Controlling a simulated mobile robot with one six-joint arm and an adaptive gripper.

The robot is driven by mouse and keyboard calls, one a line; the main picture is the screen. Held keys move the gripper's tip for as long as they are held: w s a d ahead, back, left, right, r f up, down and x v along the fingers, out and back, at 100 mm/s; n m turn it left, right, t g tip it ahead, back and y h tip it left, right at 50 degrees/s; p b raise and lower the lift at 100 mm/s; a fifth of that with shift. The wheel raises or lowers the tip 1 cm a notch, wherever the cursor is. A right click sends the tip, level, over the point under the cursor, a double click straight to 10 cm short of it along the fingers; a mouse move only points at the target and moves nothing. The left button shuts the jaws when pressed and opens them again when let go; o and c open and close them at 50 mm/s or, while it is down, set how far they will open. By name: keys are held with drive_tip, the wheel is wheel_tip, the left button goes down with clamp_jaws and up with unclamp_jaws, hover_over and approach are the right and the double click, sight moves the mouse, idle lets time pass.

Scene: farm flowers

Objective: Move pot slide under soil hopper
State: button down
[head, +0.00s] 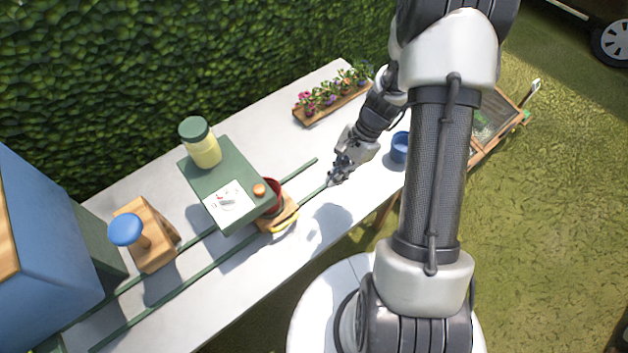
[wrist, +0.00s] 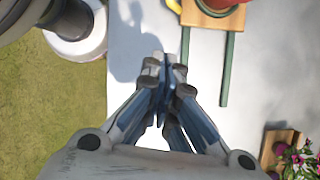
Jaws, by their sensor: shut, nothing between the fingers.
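The pot slide (head: 279,221) is a small wooden carriage with a yellow edge piece, on two dark green rails. A red pot (head: 273,190) stands on it, partly hidden by the green raised platform. My gripper (head: 335,181) is shut and empty, over the right end of the rails and apart from the slide. In the wrist view, my shut fingers (wrist: 166,68) are below and left of the slide (wrist: 222,18). A large blue box (head: 50,245) at the left may be the soil hopper. The rails run towards it; its underside is hidden.
A wooden block with a blue knob (head: 126,229) stands by the rails. The green platform (head: 205,184) bears a yellow jar (head: 202,145). A flower tray (head: 333,101) is at the back, a blue cup (head: 400,147) at the right. The table front is mostly clear.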

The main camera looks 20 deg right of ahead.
sight(295, 219)
drive_tip(key=b+x, duration=0.1)
drive_tip(key=x, duration=0.3)
drive_tip(key=b+x, duration=0.2)
drive_tip(key=x, duration=0.3)
drive_tip(key=shift+s+f, duration=0.25)
drive_tip(key=shift+f, duration=0.1)
drive_tip(key=a+b, duration=0.1)
drive_tip(key=a, duration=0.2)
drive_tip(key=shift+s+a, duration=0.15)
drive_tip(key=shift+s, duration=0.05)
drive_tip(key=shift+a+r, duration=0.15)
drive_tip(key=shift+a, duration=0.35)
drive_tip(key=a, duration=0.1)
drive_tip(key=s+a+b, duration=0.1)
drive_tip(key=a, duration=0.1)
drive_tip(key=a+b, duration=0.1)
drive_tip(key=shift+s+a, duration=0.35)
drive_tip(key=shift+d, duration=0.1)
